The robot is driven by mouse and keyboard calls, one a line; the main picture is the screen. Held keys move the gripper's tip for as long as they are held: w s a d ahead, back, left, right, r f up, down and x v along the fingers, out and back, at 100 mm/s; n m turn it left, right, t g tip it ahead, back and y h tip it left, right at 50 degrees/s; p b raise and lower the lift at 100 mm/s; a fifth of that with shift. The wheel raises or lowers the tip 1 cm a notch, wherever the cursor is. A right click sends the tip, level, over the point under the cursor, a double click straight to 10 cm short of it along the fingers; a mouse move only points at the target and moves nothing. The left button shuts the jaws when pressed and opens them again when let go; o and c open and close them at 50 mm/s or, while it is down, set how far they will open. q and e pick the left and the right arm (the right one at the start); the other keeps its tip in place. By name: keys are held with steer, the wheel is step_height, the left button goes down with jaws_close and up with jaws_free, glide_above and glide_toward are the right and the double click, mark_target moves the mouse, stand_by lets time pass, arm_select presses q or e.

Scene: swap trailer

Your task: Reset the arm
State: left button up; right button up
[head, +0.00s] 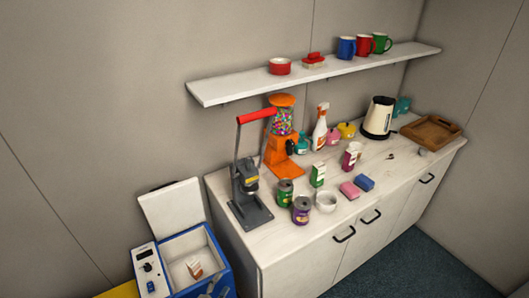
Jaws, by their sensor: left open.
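The rest of the left arm is hardly visible. The blue cooler box (221,262) stands on the floor left of the counter. Its white lid (173,208) is raised, and a small carton (195,268) lies inside. My right gripper is not in view.
The white counter (290,235) holds a juice press (248,190), an orange candy dispenser (281,160), cans (301,210), a bowl (326,202), sponges (364,183), a kettle (378,118) and a wooden tray (432,132). A wall shelf (230,90) with mugs hangs above.

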arm_select(q)
steer(key=s+a+f+n+g+y, duration=0.1)
steer(key=s+a+f+n+y, duration=0.25)
steer(key=f, duration=0.25)
steer(key=s+a+f+n+g+y, duration=0.1)
steer(key=s+a+f+n+y, duration=0.1)
steer(key=s+f+n, duration=0.3)
steer(key=s+f+n+g, duration=0.2)
steer(key=s+f, duration=0.3)
steer(key=s, duration=0.4)
steer(key=s+f+n+g, duration=0.3)
steer(key=s+f+g, duration=0.2)
steer(key=s, duration=0.4)
steer(key=s+f+n+g+y, duration=0.1)
steer(key=s+f+n+g, duration=0.1)
steer(key=s+f+g, duration=0.2)
steer(key=s+f, duration=0.3)
steer(key=s, duration=0.2)
steer(key=shift+d+n, duration=0.2)
steer(key=shift+n, duration=0.15)
